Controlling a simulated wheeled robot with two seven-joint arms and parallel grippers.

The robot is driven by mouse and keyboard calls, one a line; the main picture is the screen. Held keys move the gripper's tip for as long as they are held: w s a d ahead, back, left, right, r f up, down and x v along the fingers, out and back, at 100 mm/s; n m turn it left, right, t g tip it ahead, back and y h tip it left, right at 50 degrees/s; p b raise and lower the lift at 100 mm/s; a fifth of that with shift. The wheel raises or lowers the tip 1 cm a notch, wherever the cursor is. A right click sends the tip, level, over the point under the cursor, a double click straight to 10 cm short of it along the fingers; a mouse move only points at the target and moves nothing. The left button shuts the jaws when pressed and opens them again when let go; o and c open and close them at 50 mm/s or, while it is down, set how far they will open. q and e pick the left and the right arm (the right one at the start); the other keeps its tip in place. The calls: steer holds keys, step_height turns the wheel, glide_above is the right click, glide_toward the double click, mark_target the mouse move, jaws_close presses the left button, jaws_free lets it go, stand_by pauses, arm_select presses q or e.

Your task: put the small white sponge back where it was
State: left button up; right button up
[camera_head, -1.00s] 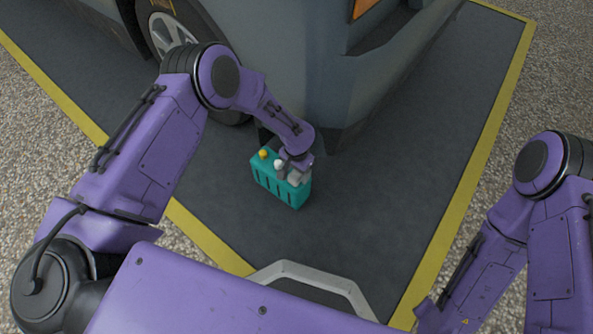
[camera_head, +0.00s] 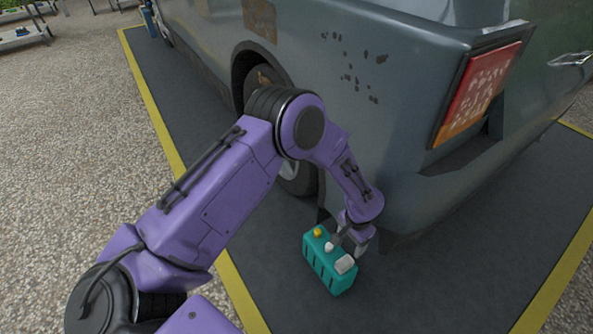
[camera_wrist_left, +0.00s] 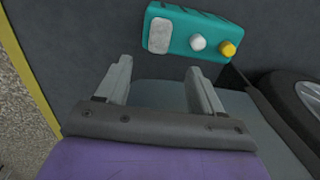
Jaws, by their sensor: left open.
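A small white sponge (camera_head: 345,264), a pale rectangular block, sits in the top of a teal caddy (camera_head: 325,270) at the right end in the head view. In the left wrist view the sponge (camera_wrist_left: 159,36) lies at the left end of the caddy (camera_wrist_left: 180,46). My left gripper (camera_head: 349,243) is just above and behind the caddy, on the van's side. In the left wrist view my left gripper (camera_wrist_left: 160,68) has its fingers apart with nothing between them, clear of the sponge. My right gripper is not in view.
A white rounded top (camera_head: 330,247) and a yellow one (camera_head: 318,232) stick up from the caddy beside the sponge. The grey van (camera_head: 400,130) stands close behind my left gripper. The dark mat (camera_head: 430,285) is clear to the caddy's right.

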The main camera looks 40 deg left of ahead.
arm_select(q)
steer(key=s+a+f+n+h, duration=0.1)
steer(key=s+f+n, duration=0.1)
steer(key=s+f, duration=0.35)
steer(key=s+a+f+n+h, duration=0.1)
steer(key=s+f+n, duration=0.2)
steer(key=s, duration=0.5)
steer(key=s+a+r+n+t+y, duration=0.3)
steer(key=s+a+n+y, duration=0.2)
steer(key=s+a, duration=0.8)
steer(key=s, duration=0.3)
steer(key=shift+a+n, duration=0.25)
steer(key=shift+n, duration=0.15)
